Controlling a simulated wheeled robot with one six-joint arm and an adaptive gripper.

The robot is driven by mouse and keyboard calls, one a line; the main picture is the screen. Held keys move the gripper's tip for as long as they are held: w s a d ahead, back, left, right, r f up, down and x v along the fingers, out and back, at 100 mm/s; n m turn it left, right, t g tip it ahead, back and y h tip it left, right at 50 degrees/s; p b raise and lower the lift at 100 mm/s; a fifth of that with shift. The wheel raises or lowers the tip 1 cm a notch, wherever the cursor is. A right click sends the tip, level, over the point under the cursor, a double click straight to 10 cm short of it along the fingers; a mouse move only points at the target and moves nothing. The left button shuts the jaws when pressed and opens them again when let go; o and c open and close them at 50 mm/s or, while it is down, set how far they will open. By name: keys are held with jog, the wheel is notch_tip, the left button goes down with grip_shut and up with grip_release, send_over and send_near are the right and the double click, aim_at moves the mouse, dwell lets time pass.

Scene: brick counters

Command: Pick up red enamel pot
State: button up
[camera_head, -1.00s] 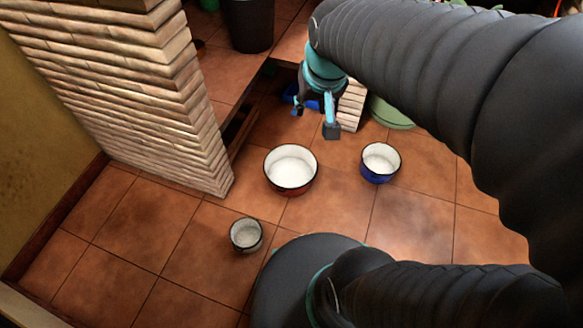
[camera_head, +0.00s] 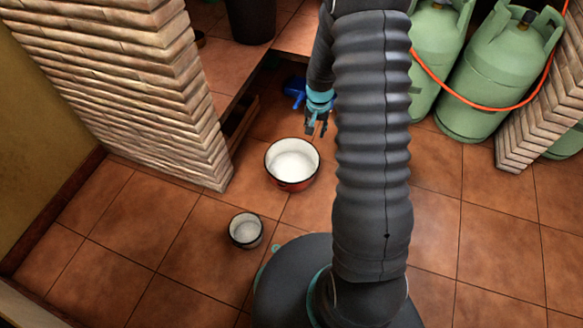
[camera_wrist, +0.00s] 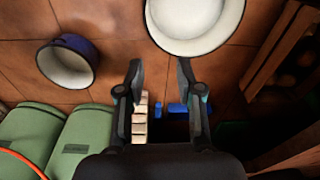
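The red enamel pot (camera_head: 291,184), with a white inside and dark rim, stands upright on the tiled floor left of my arm. It also shows at the top of the wrist view (camera_wrist: 195,22), cut by the upper edge. My gripper (camera_head: 316,128) is just behind and to the right of the pot in the head view, apart from it. In the wrist view the two fingers of my gripper (camera_wrist: 160,66) stand apart with nothing between them, and the pot lies beyond their tips.
A blue pot (camera_wrist: 66,63) stands left in the wrist view; my arm hides it in the head view. A small dark-rimmed pot (camera_head: 246,230) stands front left. Brick pillar (camera_head: 130,85) left, green gas cylinders (camera_head: 490,80) right, blue object (camera_head: 294,90) behind.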

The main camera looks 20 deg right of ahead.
jog(key=shift+m+g, duration=0.4)
jog(key=shift+m, duration=0.1)
jog(key=f, duration=0.6)
jog(key=d+f+b, duration=0.1)
jog(key=f, duration=1.2)
jog(key=shift+s+d+f+b, duration=0.25)
jog(key=shift+d+b, duration=0.05)
jog(key=shift+d, duration=0.05)
jog(key=shift+s+a+f+b, duration=0.1)
jog(key=shift+f+b, duration=0.15)
jog(key=shift+f, duration=1.3)
jog(key=shift+s+a+f+b, duration=0.1)
jog(key=shift+f+b, duration=0.1)
jog(key=shift+f, duration=1.3)
grip_shut()
